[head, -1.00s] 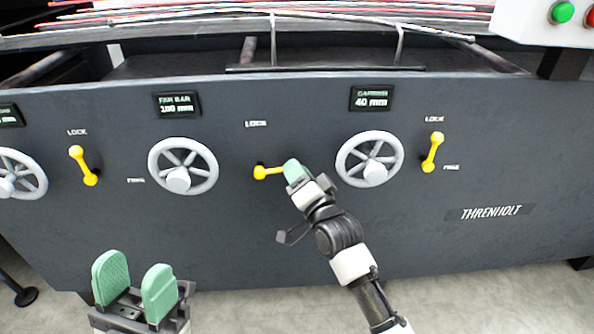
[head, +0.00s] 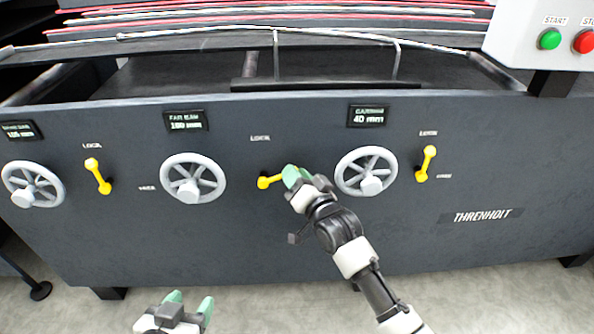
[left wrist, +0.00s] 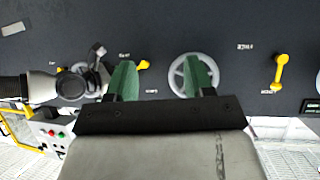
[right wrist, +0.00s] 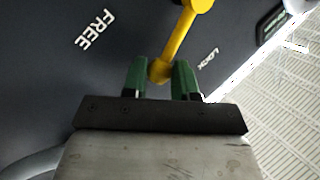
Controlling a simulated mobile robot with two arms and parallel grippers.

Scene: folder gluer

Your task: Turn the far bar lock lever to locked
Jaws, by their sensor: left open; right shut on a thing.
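The far bar lock lever (head: 267,182) is yellow and sits on the dark panel between two handwheels. It points right from its pivot, tilted slightly upward, below its LOCK label (head: 260,138). My right gripper (head: 291,175) is shut on the lever's outer end and hides it in the head view. In the right wrist view the lever (right wrist: 180,38) runs down to its knob between the fingers (right wrist: 163,78). My left gripper (head: 189,303) is open and empty, low in front of the panel; its spread fingers show in the left wrist view (left wrist: 163,82).
The far bar handwheel (head: 193,181) is left of the lever and the carriage handwheel (head: 366,171) is close right of my right gripper. Other yellow levers stand at left (head: 98,176) and right (head: 425,163). A start/stop box (head: 545,30) is top right.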

